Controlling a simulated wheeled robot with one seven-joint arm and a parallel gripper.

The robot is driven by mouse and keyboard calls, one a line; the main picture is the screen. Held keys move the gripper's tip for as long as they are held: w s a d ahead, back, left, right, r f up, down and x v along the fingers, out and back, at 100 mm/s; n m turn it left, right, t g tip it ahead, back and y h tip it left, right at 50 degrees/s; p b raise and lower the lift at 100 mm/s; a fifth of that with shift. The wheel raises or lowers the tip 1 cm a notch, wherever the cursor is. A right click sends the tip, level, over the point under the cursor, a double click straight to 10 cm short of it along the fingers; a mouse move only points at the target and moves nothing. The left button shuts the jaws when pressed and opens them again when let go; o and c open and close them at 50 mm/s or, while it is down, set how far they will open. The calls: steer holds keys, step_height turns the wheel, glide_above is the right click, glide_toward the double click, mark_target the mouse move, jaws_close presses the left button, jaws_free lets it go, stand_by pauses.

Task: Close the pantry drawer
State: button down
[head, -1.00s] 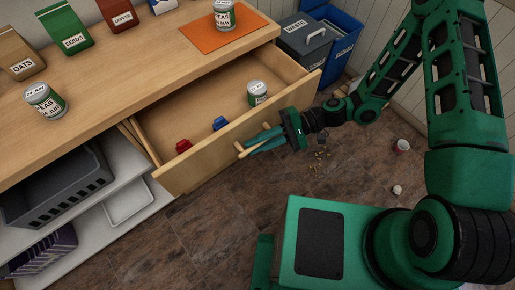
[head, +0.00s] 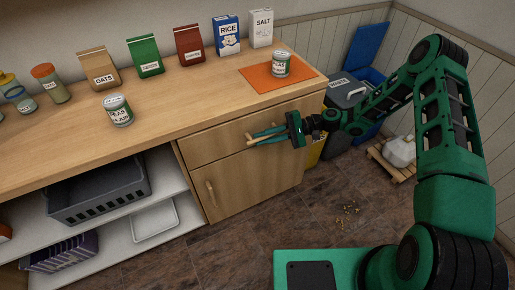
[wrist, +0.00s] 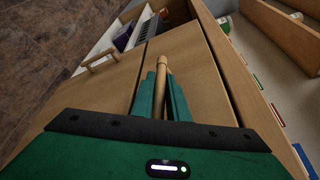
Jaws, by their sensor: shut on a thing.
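The pantry drawer's wooden front (head: 205,148) sits under the countertop, above a cabinet door. In the head view it looks flush with the cabinet, with no inside showing. In the wrist view the fingers lie on both sides of the handle, and the drawer front (wrist: 195,68) fills the middle.
A peas can (head: 118,110) and several bags stand on the counter. Another can (head: 281,64) stands on an orange mat (head: 258,82). The cabinet door has its own handle (head: 210,193). A grey crate (head: 98,187) is on the left shelf. Waste bins stand right; floor in front is mostly clear.

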steer(key=shift+w+d+f, duration=0.1)
steer(key=shift+w, duration=0.25)
steer(key=c, duration=1.8)
jaws_free()
steer(key=shift+c, duration=0.2)
steer(key=shift+o, duration=0.5)
steer(key=shift+s, duration=0.1)
steer(key=v, duration=1)
steer(key=shift+d, duration=0.3)
